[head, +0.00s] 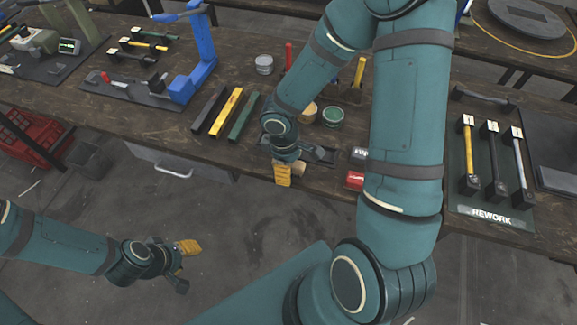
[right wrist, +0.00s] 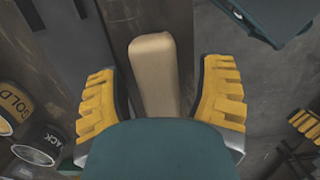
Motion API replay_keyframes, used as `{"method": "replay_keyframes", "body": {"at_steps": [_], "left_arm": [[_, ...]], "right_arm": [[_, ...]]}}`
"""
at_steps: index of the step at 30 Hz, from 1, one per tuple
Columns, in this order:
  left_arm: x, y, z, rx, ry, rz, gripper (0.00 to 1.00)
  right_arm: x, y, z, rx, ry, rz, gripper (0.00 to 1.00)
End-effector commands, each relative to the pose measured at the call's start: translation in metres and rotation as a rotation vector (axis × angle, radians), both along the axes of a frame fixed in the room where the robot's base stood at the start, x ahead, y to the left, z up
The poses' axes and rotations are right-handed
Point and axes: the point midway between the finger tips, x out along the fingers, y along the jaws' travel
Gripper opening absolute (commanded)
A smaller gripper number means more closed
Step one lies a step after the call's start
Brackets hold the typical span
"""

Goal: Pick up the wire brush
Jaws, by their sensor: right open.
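The wire brush shows as a pale wooden handle (right wrist: 153,70) in the right wrist view; its bristles are hidden. In the head view a bit of the tan handle (head: 300,168) shows at the bench's front edge. My right gripper (head: 290,174) is over it, largely hidden by its own wrist. In the right wrist view its yellow-padded fingers (right wrist: 165,98) are open, one on each side of the handle, with gaps visible. My left gripper (head: 184,264) hangs over the floor in front of the bench, its fingers apart and empty.
Yellow, green and dark bars (head: 226,112) lie left of the brush. A green can (head: 333,116) stands behind it and a red can (head: 355,180) to its right. A REWORK tray (head: 490,200) with hammer-like tools is at the right. A blue press (head: 200,65) stands left.

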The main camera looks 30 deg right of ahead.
Motion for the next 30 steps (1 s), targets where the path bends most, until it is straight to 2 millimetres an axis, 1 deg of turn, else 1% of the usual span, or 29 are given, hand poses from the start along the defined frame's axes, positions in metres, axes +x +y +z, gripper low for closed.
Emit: {"method": "replay_keyframes", "body": {"at_steps": [10, 24, 25, 26, 27, 29, 30], "left_arm": [[0.0003, 0.0, 0.0002, 0.0, -0.001, 0.0, 0.47], [0.0002, 0.0, -0.0062, 0.0, -0.001, 0.0, 0.47], [0.0002, 0.0001, -0.0059, 0.0, -0.001, 0.0, 0.47], [0.0003, 0.0, -0.0057, 0.0, -0.001, 0.0, 0.47], [0.0003, 0.0, -0.0054, 0.0, -0.001, 0.0, 0.47], [0.0003, 0.0, -0.0054, 0.0, -0.001, 0.0, 0.47], [0.0003, 0.0, -0.0054, 0.0, -0.001, 0.0, 0.47]], "right_arm": [[0.0, -0.0001, 0.0002, 0.0, 0.0, 0.0, 0.69], [0.0001, 0.0, -0.004, 0.0, 0.0, -0.001, 0.69], [0.0001, 0.0, -0.0037, 0.0, 0.0, -0.001, 0.67], [0.0, -0.0001, -0.0035, 0.0, 0.0, -0.001, 0.56], [0.0001, -0.0001, -0.0034, 0.0, 0.0, -0.001, 0.42], [-0.0001, 0.0001, -0.0035, 0.001, 0.001, 0.0, 0.21], [-0.0004, 0.0004, -0.0037, 0.001, 0.001, 0.0, 0.12]]}}
